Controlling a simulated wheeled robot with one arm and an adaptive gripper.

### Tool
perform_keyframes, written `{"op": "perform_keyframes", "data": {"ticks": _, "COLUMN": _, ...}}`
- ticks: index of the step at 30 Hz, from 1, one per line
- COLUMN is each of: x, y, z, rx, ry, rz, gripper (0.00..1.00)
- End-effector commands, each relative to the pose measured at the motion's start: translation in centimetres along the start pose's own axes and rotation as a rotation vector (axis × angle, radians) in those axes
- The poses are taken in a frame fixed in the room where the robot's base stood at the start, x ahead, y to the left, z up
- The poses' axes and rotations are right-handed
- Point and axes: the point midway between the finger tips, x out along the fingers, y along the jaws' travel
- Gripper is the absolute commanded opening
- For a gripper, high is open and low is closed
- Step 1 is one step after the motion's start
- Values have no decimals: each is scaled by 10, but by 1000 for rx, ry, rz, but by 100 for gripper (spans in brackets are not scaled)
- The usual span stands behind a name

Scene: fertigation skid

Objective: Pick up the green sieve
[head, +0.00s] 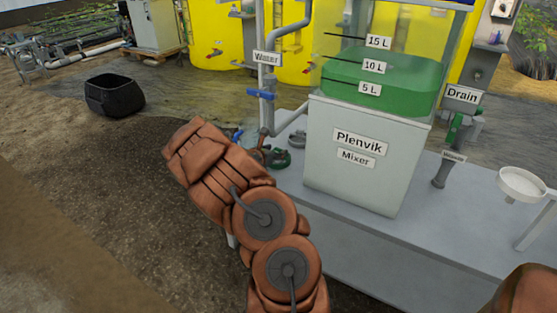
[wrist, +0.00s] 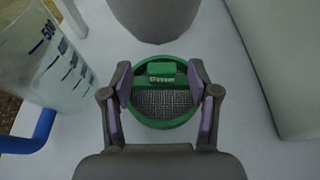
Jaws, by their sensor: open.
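The green sieve (wrist: 160,104) is a round green rim with a dark mesh and a small labelled green tab at its far side. It lies on the pale skid deck in the middle of the wrist view. My gripper (wrist: 162,84) is open, with one finger at the left and one at the right of the sieve's rim. Whether the fingers touch the rim cannot be told. In the head view the green sieve (head: 282,160) shows only in part beside the mixer; my arm covers much of the area around it.
A clear graduated jug (wrist: 45,60) with a blue handle stands close at left. A grey round vessel (wrist: 155,18) stands just beyond the sieve. The Plenvik mixer (head: 352,155) rises at right. A white dish (head: 521,184) is at far right; a black tub (head: 115,96) sits on the ground.

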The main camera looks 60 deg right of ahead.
Motion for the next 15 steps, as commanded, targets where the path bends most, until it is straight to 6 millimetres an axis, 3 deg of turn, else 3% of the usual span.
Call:
{"op": "perform_keyframes", "data": {"ticks": 9, "x": 6, "y": -2, "z": 0, "rx": 0, "ry": -1, "rz": -3, "gripper": 61}}
{"op": "perform_keyframes", "data": {"ticks": 15, "x": 6, "y": -2, "z": 0, "rx": 0, "ry": -1, "rz": -4, "gripper": 40}}
